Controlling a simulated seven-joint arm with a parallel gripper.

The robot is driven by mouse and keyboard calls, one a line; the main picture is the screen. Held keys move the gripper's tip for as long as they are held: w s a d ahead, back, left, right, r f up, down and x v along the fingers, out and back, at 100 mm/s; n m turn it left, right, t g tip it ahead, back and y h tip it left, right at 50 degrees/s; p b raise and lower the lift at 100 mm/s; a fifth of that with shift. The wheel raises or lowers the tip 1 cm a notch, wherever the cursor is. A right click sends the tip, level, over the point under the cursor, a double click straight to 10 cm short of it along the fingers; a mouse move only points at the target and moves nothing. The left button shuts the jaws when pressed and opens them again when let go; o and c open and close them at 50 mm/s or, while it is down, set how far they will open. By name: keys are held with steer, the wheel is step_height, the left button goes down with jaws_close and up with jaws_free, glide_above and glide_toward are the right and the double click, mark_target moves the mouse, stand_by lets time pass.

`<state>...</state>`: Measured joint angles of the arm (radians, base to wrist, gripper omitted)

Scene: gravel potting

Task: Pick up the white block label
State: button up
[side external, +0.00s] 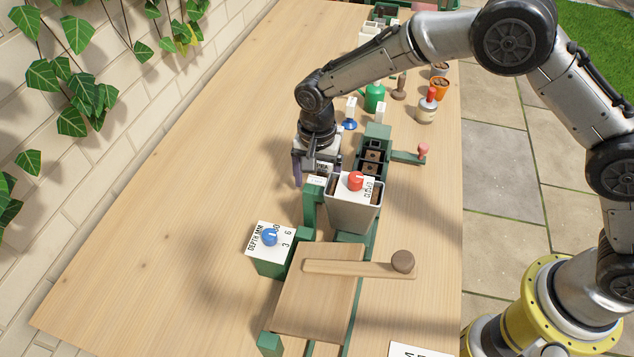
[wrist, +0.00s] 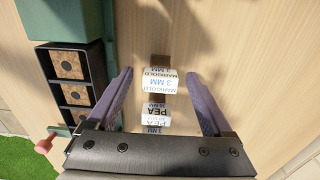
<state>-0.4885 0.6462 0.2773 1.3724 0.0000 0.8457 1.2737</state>
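A white block label (wrist: 160,80) printed "MARIGOLD 3 MM" lies between the fingertips of my gripper (wrist: 159,74) in the wrist view. The purple fingers are spread wide, with a gap on both sides of the block. A second white block, printed "PEA" (wrist: 157,111), sits just behind it, closer to the palm. More "3 MM" print shows at the palm edge, partly hidden. In the side view my gripper (side external: 314,176) points down beside the grey hopper, and a small white block (side external: 317,181) shows partly at its fingers.
The grey hopper (side external: 352,213) with a red dial stands close to the right of my gripper. A black tray (side external: 372,155) with soil cells is behind it. A depth dial box (side external: 270,240) is at front left. Wood left of my gripper is clear.

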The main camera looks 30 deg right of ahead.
mark_target(316, 179)
jaws_close()
steer(key=shift+r, duration=0.1)
steer(key=shift+r, duration=0.4)
step_height(316, 179, up, 2)
steer(key=shift+w+r, duration=0.1)
steer(key=s+d+r, duration=0.3)
steer(key=s+r, duration=0.2)
steer(key=s, duration=0.1)
steer(key=s+d+r, duration=0.3)
steer(key=s+r, duration=0.2)
steer(key=s, duration=0.1)
steer(key=shift+s+d, duration=0.25)
steer(key=shift+s, duration=0.05)
